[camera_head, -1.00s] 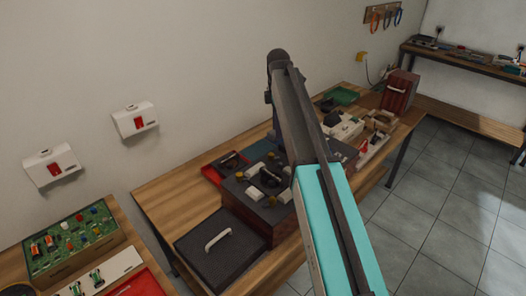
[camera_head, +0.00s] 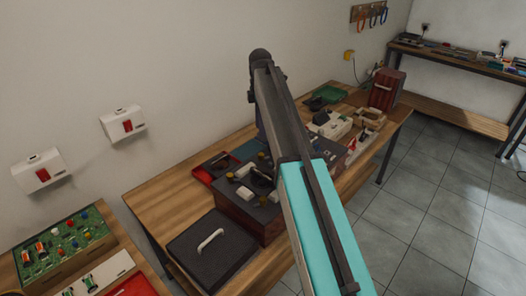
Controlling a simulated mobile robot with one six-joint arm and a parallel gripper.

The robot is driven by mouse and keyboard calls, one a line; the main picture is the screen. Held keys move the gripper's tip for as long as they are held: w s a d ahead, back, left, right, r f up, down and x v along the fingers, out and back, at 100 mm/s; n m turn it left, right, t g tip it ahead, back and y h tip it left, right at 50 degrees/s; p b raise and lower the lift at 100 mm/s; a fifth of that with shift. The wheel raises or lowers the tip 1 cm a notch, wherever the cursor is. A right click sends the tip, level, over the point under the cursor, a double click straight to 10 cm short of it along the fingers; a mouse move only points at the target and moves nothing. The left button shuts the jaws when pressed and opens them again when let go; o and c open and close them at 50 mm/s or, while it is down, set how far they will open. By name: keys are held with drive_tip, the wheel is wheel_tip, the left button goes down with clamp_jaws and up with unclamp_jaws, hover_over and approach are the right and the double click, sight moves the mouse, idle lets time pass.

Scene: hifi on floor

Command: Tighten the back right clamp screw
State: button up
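A dark box-like unit (camera_head: 232,203) with a reddish-brown side stands on the wooden workbench. Its dark top carries white blocks (camera_head: 245,194), small yellowish knobs (camera_head: 230,176) and a dark round part (camera_head: 262,182). The clamp screws are too small to tell apart, and my arm hides the unit's right part. My arm, dark grey with a turquoise section, crosses the middle of the view and reaches over the unit. My gripper's fingers are not visible.
A black lid with a white handle (camera_head: 211,241) lies at the bench's front left. A red tray (camera_head: 205,174) and a green tray (camera_head: 328,94) lie behind. A white device (camera_head: 331,125) and a red case (camera_head: 386,90) stand to the right. Tiled floor (camera_head: 440,190) is open at right.

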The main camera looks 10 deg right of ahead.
sight(261, 154)
drive_tip(key=shift+f+p, duration=2)
drive_tip(key=shift+f, duration=4.3)
drive_tip(key=c, duration=0.9)
drive_tip(key=shift+d, duration=0.35)
clamp_jaws()
drive_tip(key=shift+a, duration=0.25)
